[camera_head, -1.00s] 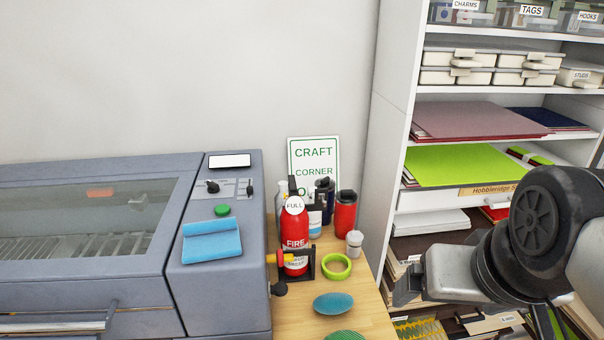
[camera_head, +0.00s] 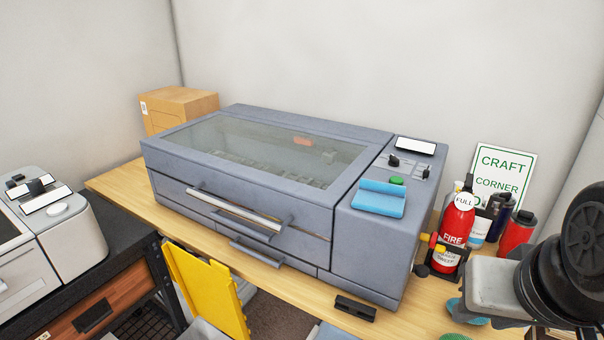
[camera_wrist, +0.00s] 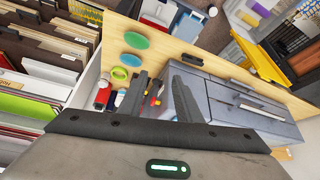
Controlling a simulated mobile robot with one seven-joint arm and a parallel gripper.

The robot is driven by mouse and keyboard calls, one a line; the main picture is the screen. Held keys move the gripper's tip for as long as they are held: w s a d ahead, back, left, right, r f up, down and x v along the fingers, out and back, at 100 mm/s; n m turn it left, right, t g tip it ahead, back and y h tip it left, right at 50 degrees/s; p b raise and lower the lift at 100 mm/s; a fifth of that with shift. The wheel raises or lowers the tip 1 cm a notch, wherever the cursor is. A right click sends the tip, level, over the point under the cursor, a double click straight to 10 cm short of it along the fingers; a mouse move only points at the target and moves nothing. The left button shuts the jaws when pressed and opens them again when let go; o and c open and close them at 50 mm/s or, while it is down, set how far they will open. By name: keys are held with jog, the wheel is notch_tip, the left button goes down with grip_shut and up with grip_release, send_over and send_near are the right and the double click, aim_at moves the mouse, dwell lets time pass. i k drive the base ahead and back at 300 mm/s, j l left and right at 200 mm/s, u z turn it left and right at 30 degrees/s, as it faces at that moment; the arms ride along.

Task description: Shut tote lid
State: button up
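The yellow tote lid (camera_head: 215,297) stands raised, steeply tilted, below the table's front edge in the head view. Part of the grey tote (camera_head: 201,329) shows beneath it, cut off by the bottom of the frame. The yellow lid also shows at the upper right of the wrist view (camera_wrist: 262,60), far from my gripper. My gripper (camera_wrist: 160,84) has its two dark fingers apart with nothing between them. In the head view only its grey body shows at the right edge, near the extinguisher; its fingers are out of sight there.
A large grey machine (camera_head: 255,190) fills most of the wooden table (camera_head: 120,190). A red extinguisher (camera_head: 457,222), bottles and a sign (camera_head: 500,175) stand at its right. A dark bench with a white device (camera_head: 55,225) is at left.

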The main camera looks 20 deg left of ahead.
aim_at(211, 289)
jog(key=i+u, duration=0.1)
jog(key=u, duration=1.45)
jog(key=j+z, duration=0.25)
jog(key=z, duration=0.15)
jog(key=j+z, duration=0.4)
jog(key=i+l, duration=0.05)
jog(key=l, duration=0.05)
